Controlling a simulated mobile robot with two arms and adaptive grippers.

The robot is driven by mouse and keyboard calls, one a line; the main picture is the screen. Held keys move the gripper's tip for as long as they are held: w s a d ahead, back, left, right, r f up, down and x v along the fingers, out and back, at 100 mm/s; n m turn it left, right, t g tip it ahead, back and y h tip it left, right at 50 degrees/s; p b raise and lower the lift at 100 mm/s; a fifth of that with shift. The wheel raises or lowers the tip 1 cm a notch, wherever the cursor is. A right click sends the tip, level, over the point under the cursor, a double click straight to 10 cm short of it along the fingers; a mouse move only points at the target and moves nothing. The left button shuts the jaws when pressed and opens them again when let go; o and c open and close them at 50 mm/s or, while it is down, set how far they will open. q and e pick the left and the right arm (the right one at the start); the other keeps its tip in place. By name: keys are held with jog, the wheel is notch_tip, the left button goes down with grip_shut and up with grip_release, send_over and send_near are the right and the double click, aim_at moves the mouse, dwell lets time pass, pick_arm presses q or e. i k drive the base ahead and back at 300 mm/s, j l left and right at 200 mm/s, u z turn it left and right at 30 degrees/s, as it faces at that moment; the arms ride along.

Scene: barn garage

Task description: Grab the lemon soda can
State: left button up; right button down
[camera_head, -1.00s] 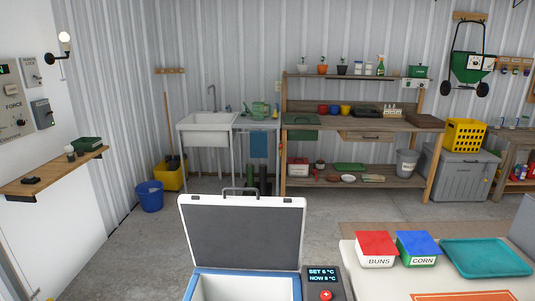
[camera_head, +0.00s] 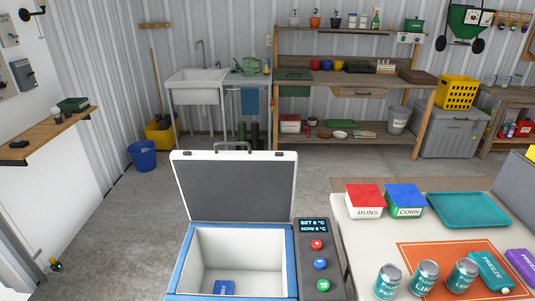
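Several items stand or lie on the pale table at the lower right. Three teal and silver cans stand there in a row. The right can (camera_head: 461,276) has a label starting with "LE", which fits lemon. The middle can (camera_head: 425,278) reads "LIM". The left can (camera_head: 387,283) has a label I cannot read fully. The right can is near a teal "FREEZE" pack (camera_head: 489,271). Neither of my grippers is in view.
An open cooler (camera_head: 197,232) with its lid up stands left of the table, a blue item (camera_head: 223,288) inside. The table also holds a "BUNS" box (camera_head: 367,212), a "CORN" box (camera_head: 408,211), a teal tray (camera_head: 469,209), an orange mat (camera_head: 410,249) and a purple pack (camera_head: 523,265).

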aim_at(466, 270)
jog(key=z, duration=1.55)
